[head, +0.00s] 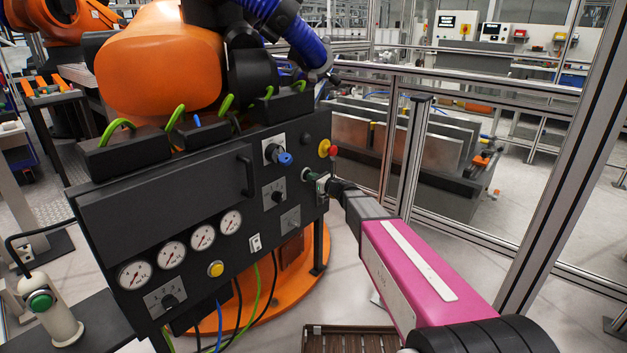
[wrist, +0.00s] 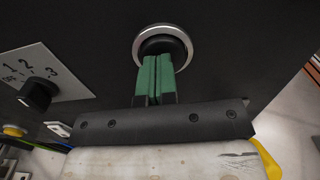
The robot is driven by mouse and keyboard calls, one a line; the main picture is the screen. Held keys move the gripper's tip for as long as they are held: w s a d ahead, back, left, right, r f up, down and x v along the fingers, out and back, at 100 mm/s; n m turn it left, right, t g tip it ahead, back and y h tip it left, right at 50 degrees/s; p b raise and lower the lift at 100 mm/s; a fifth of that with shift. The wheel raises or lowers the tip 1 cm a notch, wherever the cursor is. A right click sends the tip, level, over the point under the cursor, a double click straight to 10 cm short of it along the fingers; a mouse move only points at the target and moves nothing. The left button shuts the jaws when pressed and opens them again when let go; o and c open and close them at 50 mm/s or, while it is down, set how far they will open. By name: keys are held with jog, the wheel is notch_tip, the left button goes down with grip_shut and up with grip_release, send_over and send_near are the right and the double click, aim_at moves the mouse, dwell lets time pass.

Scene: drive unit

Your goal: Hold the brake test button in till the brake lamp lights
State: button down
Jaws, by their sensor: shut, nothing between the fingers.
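A round black button in a silver ring (wrist: 160,44) is on the dark panel in the wrist view. The ring shows in the head view (head: 308,174) near the panel's right edge. My gripper (wrist: 155,62) is shut, with its green fingertips together and overlapping the lower part of the black button. I cannot tell whether they touch it or press it in. In the head view my gripper (head: 317,181) reaches the panel from the right. No lettering names the button, and I cannot tell which fitting is the brake lamp.
Beside the button are a red emergency stop (head: 332,150), a blue knob (head: 284,158) and a numbered selector (wrist: 38,95). A yellow round fitting (head: 215,268) sits lower left, near several gauges. An orange robot arm (head: 160,70) stands behind the cabinet. Fence posts rise at right.

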jog(key=shift+w+a, duration=0.45)
jog(key=shift+w, duration=0.05)
jog(key=shift+w+a+r, duration=0.25)
jog(key=shift+w+a, duration=0.05)
jog(key=shift+w, duration=0.15)
dwell(2.0)
dwell(1.2)
jog(key=v, duration=1.5)
jog(key=shift+s+f, duration=0.2)
jog(key=shift+s, duration=0.25)
jog(key=shift+d, duration=0.1)
